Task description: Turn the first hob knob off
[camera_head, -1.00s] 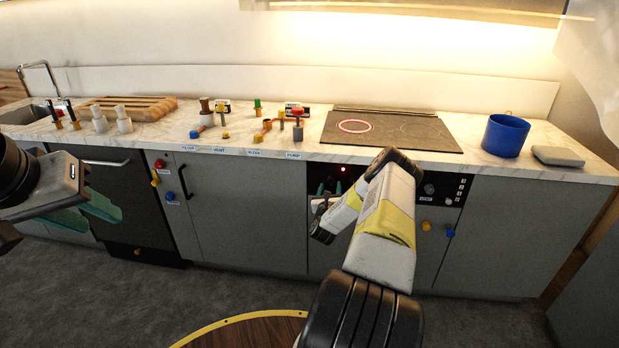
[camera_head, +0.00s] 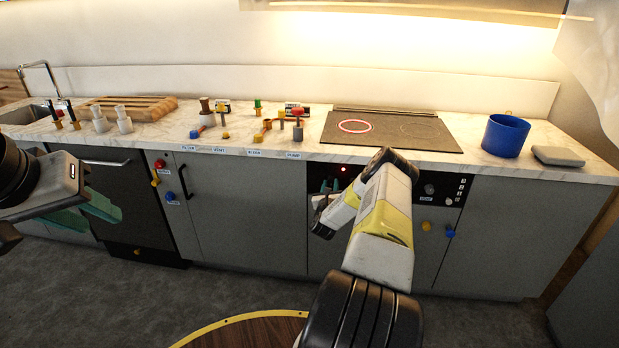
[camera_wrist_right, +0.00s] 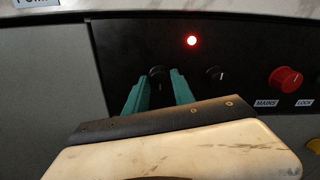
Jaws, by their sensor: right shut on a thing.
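The first hob knob (camera_wrist_right: 159,75) is a small black knob on the black control panel (camera_wrist_right: 222,32), seen in the right wrist view. The teal fingers of my right gripper (camera_wrist_right: 158,88) are on either side of it, shut on it. In the head view my right gripper (camera_head: 325,186) is at the left end of the panel, and the knob is hidden there. A red light (camera_wrist_right: 192,40) glows above and right of the knob. The left hob ring (camera_head: 354,126) glows red on the dark hob. My left gripper (camera_head: 92,208) is open and empty at the far left.
A second black knob (camera_wrist_right: 215,74) is close to the right finger. A red mains knob (camera_wrist_right: 285,79) is further right. A blue pot (camera_head: 506,136) stands right of the hob. Several coloured valves stand on the worktop (camera_head: 270,167) left of it.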

